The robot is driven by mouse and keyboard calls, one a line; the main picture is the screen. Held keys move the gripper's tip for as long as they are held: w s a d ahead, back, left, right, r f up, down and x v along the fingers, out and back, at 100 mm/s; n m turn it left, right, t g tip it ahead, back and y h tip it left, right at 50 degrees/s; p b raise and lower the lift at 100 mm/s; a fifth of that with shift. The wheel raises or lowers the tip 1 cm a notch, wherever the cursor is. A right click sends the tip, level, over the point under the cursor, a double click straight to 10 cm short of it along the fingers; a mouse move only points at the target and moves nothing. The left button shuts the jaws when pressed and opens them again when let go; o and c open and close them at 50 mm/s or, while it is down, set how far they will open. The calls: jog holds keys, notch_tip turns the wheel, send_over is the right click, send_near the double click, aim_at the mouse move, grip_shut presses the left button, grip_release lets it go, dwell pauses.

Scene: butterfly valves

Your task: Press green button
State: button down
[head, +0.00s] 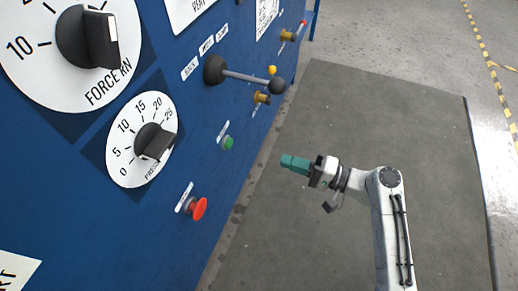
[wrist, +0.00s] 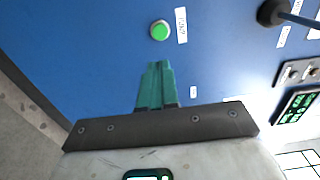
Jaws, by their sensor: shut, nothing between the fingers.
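The green button (head: 229,143) sits on the blue panel in the head view, below the lever and above the red button. It also shows in the wrist view as a bright green disc (wrist: 160,30) with a white label (wrist: 181,25) on its right. My gripper (head: 284,160) has teal fingers and points left toward the panel. In the head view it is to the right of the green button, with a clear gap. In the wrist view the fingers (wrist: 157,66) are together and empty, just below the button in the picture.
A red button (head: 199,208) juts from the blue panel (head: 165,225) below the green one. A lever with a black knob (head: 277,85) sticks out above. Dials with black knobs (head: 155,142) are on the left. A grey mat (head: 330,235) covers the floor; the space around my arm is free.

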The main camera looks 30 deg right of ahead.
aim_at(231, 144)
jog(key=b+x, duration=0.3)
jog(key=x, duration=0.9)
jog(key=shift+w+a+f, duration=0.1)
jog(key=shift+w+a, duration=0.4)
jog(key=shift+w, duration=0.15)
